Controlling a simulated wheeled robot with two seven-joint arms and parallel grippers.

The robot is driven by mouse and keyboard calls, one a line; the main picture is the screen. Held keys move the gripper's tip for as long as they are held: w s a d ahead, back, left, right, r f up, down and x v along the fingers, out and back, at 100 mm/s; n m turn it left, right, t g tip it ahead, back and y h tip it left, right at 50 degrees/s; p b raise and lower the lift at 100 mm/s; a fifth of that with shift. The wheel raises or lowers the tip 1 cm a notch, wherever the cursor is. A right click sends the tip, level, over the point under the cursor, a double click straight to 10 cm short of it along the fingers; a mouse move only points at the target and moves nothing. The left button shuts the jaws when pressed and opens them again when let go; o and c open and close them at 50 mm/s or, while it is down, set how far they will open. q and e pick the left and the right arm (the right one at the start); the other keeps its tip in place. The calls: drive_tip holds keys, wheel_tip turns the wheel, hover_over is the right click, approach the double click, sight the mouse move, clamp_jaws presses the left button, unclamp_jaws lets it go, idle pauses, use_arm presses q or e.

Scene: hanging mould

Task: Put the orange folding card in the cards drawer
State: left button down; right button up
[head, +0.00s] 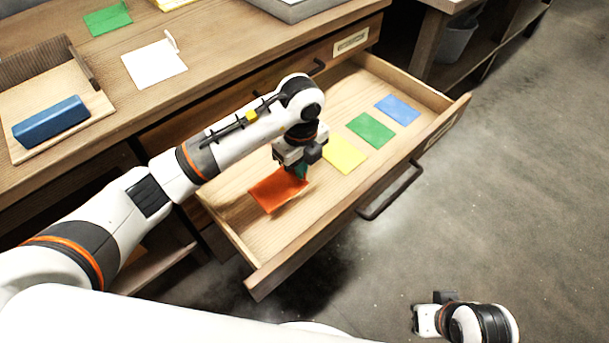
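The orange folding card (277,190) is inside the near-left end of the open drawer (252,242). My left gripper (301,172) is over the drawer, its fingertips close together at the card's upper right edge, where it appears shut on the card. The fingers hide that edge, and a shadow shows along the card's lower right side. I cannot tell whether the card touches the drawer floor. My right gripper (430,312) is low at the bottom right, over the floor, away from the drawer; its fingers do not show clearly.
Yellow (343,154), green (371,130) and blue (398,109) cards lie in a row in the drawer. On the desk are a white card (153,64), another green card (107,19) and a wooden tray (88,98) with a blue block (51,122). The floor at right is clear.

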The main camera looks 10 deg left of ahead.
sight(301, 181)
use_arm(q)
drive_tip(key=shift+f+b, duration=0.55)
drive_tip(key=shift+f, duration=2)
use_arm(e)
drive_tip(key=shift+s+f, duration=0.1)
drive_tip(key=shift+f, duration=0.2)
use_arm(q)
drive_tip(key=shift+f, duration=0.2)
drive_tip(key=c, duration=1.6)
unclamp_jaws()
drive_tip(key=shift+c, duration=0.2)
